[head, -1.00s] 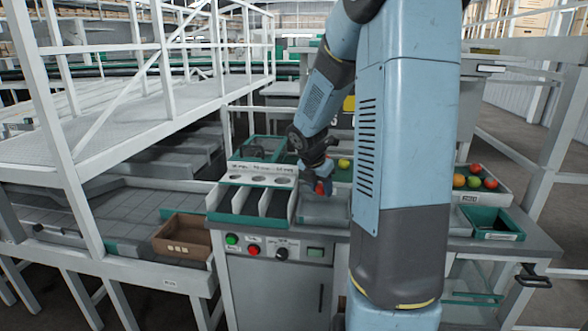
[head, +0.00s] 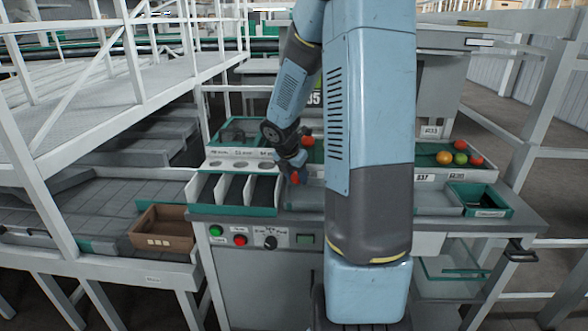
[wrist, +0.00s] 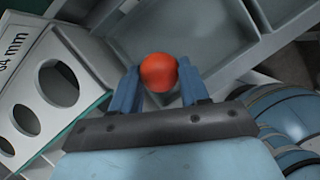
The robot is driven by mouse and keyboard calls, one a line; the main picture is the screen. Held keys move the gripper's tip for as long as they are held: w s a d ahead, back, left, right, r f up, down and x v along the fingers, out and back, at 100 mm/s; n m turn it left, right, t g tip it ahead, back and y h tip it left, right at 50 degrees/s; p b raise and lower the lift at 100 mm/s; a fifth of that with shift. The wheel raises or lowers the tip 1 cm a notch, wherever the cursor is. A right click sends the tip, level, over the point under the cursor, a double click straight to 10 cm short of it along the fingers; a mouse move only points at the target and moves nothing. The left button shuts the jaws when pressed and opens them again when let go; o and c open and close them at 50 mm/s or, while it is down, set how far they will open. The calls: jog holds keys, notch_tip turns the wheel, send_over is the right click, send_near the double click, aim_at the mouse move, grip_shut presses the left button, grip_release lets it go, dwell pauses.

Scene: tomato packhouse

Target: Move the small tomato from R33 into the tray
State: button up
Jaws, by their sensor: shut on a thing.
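My gripper (wrist: 158,88) is shut on a small red tomato (wrist: 158,72), held between its two blue fingers in the wrist view. In the head view the held tomato (head: 295,177) is a small red spot at the end of my arm, above the bench. Just left of it stands a white and green tray with three dark lanes (head: 235,207). A grey pan (head: 302,199) lies below and right of my gripper. My arm hides the bench's middle.
A board with round holes (wrist: 58,84) stands close left of my gripper. Another red tomato (head: 308,141) lies behind it. Several tomatoes lie in a crate at right, near a green bin (head: 480,200). A brown box (head: 162,230) and white railings (head: 128,70) are at left.

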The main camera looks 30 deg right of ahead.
jog(key=shift+f, duration=2.85)
jog(key=o, duration=0.8)
jog(key=shift+w, duration=0.1)
jog(key=shift+c, duration=1.3)
jog(key=shift+d, duration=0.1)
jog(key=shift+r, duration=3.45)
